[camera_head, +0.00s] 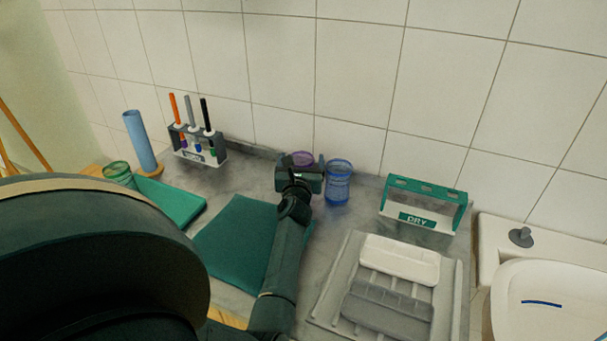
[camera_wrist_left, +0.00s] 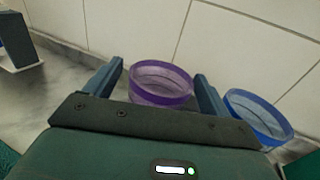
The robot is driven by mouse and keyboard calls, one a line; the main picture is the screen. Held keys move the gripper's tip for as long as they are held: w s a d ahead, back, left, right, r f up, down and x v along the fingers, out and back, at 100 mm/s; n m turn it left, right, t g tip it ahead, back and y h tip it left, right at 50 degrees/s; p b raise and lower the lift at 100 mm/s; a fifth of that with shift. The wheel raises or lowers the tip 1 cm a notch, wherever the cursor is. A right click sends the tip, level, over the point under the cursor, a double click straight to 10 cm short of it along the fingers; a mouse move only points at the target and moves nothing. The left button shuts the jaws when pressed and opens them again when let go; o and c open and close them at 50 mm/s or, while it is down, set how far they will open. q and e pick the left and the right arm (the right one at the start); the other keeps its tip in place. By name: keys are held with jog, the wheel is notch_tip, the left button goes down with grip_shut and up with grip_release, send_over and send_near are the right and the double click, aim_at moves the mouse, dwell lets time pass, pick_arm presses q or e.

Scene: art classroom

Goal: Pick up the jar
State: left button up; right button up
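A purple translucent jar (camera_head: 301,159) stands at the back of the counter by the tiled wall, partly hidden behind my left gripper (camera_head: 300,166). In the left wrist view the purple jar (camera_wrist_left: 161,84) is between the two fingers of my left gripper (camera_wrist_left: 158,90), which are spread with a visible gap on each side. A blue translucent jar (camera_head: 339,181) stands just right of it; it also shows outside the right finger in the wrist view (camera_wrist_left: 258,116). A green jar (camera_head: 118,173) stands at the far left. My right gripper is not in view.
A pen rack (camera_head: 203,155) and a blue cylinder (camera_head: 139,140) stand at the back left. A teal tray (camera_head: 172,204) and teal mat (camera_head: 236,246) lie left of my arm. A DRY rack (camera_head: 424,205), a ridged tray (camera_head: 334,304) and a sink (camera_head: 545,300) are right.

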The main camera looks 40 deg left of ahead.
pick_arm(q)
jog(key=c, duration=1.1)
